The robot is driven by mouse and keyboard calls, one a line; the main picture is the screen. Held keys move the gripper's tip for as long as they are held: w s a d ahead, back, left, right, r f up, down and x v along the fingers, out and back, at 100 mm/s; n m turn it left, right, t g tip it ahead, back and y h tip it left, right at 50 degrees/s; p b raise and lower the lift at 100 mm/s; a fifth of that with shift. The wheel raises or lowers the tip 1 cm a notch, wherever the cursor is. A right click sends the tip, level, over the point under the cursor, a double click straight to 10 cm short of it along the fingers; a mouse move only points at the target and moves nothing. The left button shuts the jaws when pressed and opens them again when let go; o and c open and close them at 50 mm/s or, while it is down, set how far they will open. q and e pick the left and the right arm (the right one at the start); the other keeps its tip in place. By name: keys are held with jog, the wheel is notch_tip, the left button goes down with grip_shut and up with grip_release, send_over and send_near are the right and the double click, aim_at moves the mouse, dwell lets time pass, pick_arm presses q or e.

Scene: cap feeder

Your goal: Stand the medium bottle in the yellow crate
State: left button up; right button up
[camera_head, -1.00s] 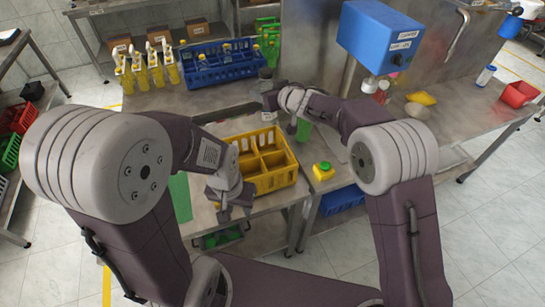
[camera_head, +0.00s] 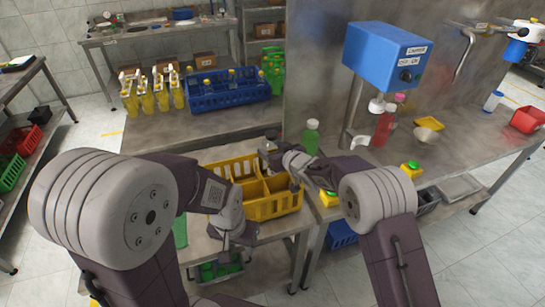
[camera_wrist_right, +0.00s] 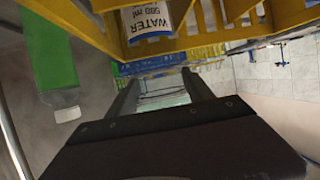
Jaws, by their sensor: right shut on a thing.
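The yellow crate (camera_head: 272,209) has several compartments and stands on the near table. My right gripper (camera_head: 268,152) is above its back side; in the head view the wrist hides much of the grip. In the right wrist view, the fingers of my right gripper (camera_wrist_right: 162,88) are apart around a clear bottle. Its label (camera_wrist_right: 148,20) reads WATER 500 ml and shows against the crate's yellow walls (camera_wrist_right: 195,42). I cannot tell whether its base is inside a compartment. My left gripper (camera_head: 227,243) hangs at the crate's front left; its jaws are unclear.
A green bottle (camera_head: 311,138) stands right of the crate; it also shows in the right wrist view (camera_wrist_right: 45,45). A blue crate (camera_head: 230,95) and yellow bottles (camera_head: 162,95) are behind. A blue machine (camera_head: 385,55) overhangs the right table, near a red bottle (camera_head: 384,125).

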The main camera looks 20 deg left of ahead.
notch_tip(320, 180, down, 2)
jog(key=shift+w+f, duration=0.1)
jog(key=shift+f, duration=0.05)
jog(key=shift+f, duration=0.2)
jog(key=o, duration=1.7)
jog(key=shift+o, duration=0.2)
